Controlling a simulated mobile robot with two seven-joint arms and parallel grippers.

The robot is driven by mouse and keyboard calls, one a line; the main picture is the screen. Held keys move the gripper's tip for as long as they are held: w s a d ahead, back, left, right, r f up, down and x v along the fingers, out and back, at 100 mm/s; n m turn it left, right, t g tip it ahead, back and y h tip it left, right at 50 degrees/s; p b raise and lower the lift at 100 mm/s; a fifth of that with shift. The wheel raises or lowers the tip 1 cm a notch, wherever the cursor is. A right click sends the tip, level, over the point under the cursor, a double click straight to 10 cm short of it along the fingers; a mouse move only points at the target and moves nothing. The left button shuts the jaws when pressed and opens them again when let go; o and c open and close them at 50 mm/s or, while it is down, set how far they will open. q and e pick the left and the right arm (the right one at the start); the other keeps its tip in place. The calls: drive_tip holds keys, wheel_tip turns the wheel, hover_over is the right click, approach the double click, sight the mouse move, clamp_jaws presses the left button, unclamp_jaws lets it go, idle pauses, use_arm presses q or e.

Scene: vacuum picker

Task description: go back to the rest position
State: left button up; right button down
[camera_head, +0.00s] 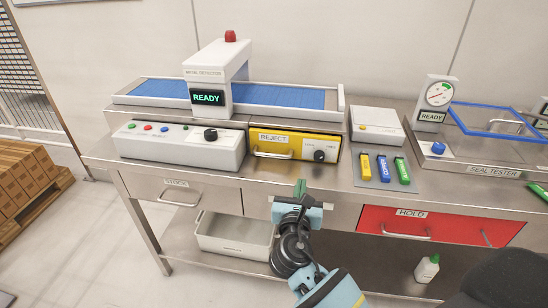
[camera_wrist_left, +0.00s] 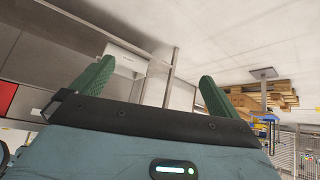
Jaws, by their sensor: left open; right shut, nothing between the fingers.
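My right gripper (camera_head: 300,188) shows in the head view in front of the steel bench's front edge, below the yellow reject box. Its green fingers are together, pointing up, with nothing between them. My left gripper (camera_wrist_left: 154,82) shows in the left wrist view. Its two green fingers are wide apart and nothing is between them. The left gripper does not show in the head view.
The steel bench (camera_head: 200,172) carries the metal detector (camera_head: 216,72), the yellow reject box (camera_head: 290,150), colored markers and the seal tester (camera_head: 480,150). Below are the red hold drawer (camera_head: 450,222), a grey bin (camera_head: 225,238) and a bottle (camera_head: 427,268). Boxes (camera_head: 20,180) stand left.

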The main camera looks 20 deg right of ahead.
drive_tip(key=s+a+f+m+g+y+p, duration=0.3)
drive_tip(key=s+f+m+y, duration=0.55)
drive_tip(key=s+f, duration=0.7)
use_arm(q)
drive_tip(key=w+r+t+p, duration=0.1)
drive_tip(key=w+r, duration=0.2)
drive_tip(key=r, duration=0.2)
drive_tip(key=shift+w+a, duration=0.15)
drive_tip(key=shift+a, duration=0.2)
use_arm(e)
drive_tip(key=s+a+f+m+g+y, duration=0.1)
drive_tip(key=s+a+f+m, duration=0.1)
drive_tip(key=s+m, duration=0.7)
drive_tip(key=s+a+f+m+g+y, duration=0.2)
drive_tip(key=s+f+m, duration=0.3)
drive_tip(key=s+m, duration=0.4)
drive_tip(key=s, duration=0.3)
drive_tip(key=shift+s+a+m, duration=0.3)
drive_tip(key=shift+a+m, duration=0.05)
drive_tip(key=shift+y, duration=0.25)
use_arm(q)
drive_tip(key=shift+d, duration=0.1)
